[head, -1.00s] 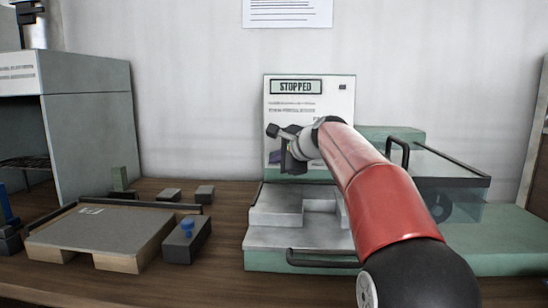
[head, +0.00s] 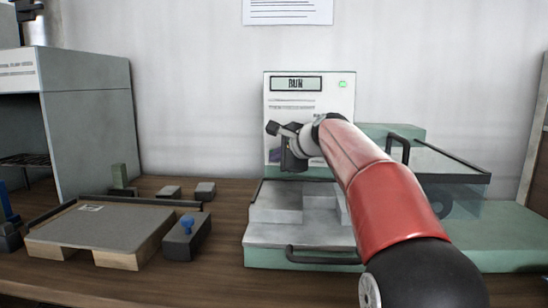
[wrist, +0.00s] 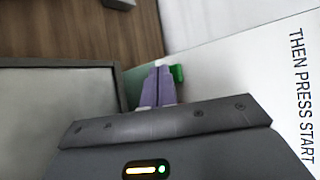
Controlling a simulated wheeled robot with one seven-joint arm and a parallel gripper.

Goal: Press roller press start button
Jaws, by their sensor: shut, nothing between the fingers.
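The roller press (head: 300,235) stands at the middle right, with an upright white panel (head: 340,105) at its back. The panel's display (head: 296,84) reads RUN, and a small green lamp (head: 343,84) beside it is lit. My gripper (head: 276,156) is in front of the panel's lower part. In the wrist view its purple fingers (wrist: 158,76) are together with nothing between them. A green button (wrist: 177,73) shows just right of the fingertips, close to them; I cannot tell whether they touch. The head view hides the button behind my gripper.
A clear guard with a black handle (head: 400,147) is at the press's right. A grey-topped wooden board (head: 110,228), small blocks and a block with a blue knob (head: 188,224) lie left. A grey-green cabinet (head: 92,125) stands far left.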

